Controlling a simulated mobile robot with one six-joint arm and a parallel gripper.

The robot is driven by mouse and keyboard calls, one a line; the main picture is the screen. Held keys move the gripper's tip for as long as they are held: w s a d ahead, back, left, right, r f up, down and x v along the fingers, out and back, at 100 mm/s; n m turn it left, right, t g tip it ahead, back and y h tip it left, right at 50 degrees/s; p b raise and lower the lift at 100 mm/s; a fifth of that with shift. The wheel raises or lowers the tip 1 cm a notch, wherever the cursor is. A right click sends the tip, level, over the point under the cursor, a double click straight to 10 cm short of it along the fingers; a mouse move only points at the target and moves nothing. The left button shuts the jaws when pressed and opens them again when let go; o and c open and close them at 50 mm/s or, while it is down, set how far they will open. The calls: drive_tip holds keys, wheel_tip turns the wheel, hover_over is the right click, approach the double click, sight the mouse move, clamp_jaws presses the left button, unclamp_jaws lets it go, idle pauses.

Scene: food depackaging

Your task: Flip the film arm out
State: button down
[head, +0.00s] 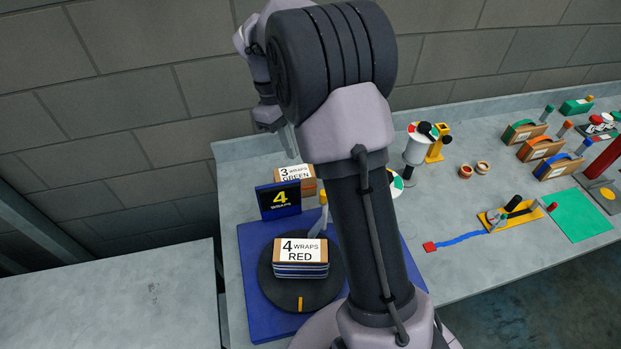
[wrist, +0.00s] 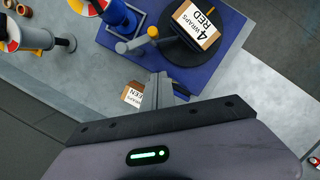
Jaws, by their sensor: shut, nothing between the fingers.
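The film arm (wrist: 138,40) shows in the wrist view as a short grey bar with a yellow knob at one end, beside the black turntable (wrist: 178,55). My gripper (wrist: 160,82) is shut and empty, apart from the film arm. In the head view the gripper (head: 289,141) is above the back of the bench.
The turntable stands on a blue base (head: 256,317). A "4 wraps" sign (head: 279,199) and a "3 wraps green" box (head: 296,178) stand behind it. A blue post (wrist: 118,14) rises near the film arm. Various fixtures fill the bench to the right.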

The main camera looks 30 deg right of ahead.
drive_tip(key=s+d+f, duration=0.1)
drive_tip(key=s+f, duration=0.1)
drive_tip(key=f, duration=0.3)
drive_tip(key=s+d+f+b, duration=0.1)
drive_tip(key=s+f, duration=0.2)
drive_tip(key=f, duration=0.1)
drive_tip(key=shift+s+d+f, duration=0.25)
drive_tip(key=shift+d+f, duration=0.1)
drive_tip(key=shift+f, duration=0.05)
drive_tip(key=shift+s, duration=0.2)
drive_tip(key=s+n+p, duration=0.1)
drive_tip(key=n, duration=0.1)
drive_tip(key=s+d+n, duration=0.1)
drive_tip(key=n, duration=0.1)
drive_tip(key=shift+s+r+t+h+p, duration=0.1)
drive_tip(key=shift+s+t+h+p, duration=0.2)
drive_tip(key=shift+s+h+p, duration=0.1)
drive_tip(key=shift+s+d+n+t+h+p, duration=0.2)
drive_tip(key=shift+s+d+n+p, duration=0.3)
drive_tip(key=shift+n, duration=0.6)
drive_tip(key=shift+s+d+n+t+h+p, duration=0.1)
drive_tip(key=shift+s+d+n+t+p, duration=0.35)
drive_tip(key=shift+n, duration=0.65)
drive_tip(key=shift+d, duration=0.15)
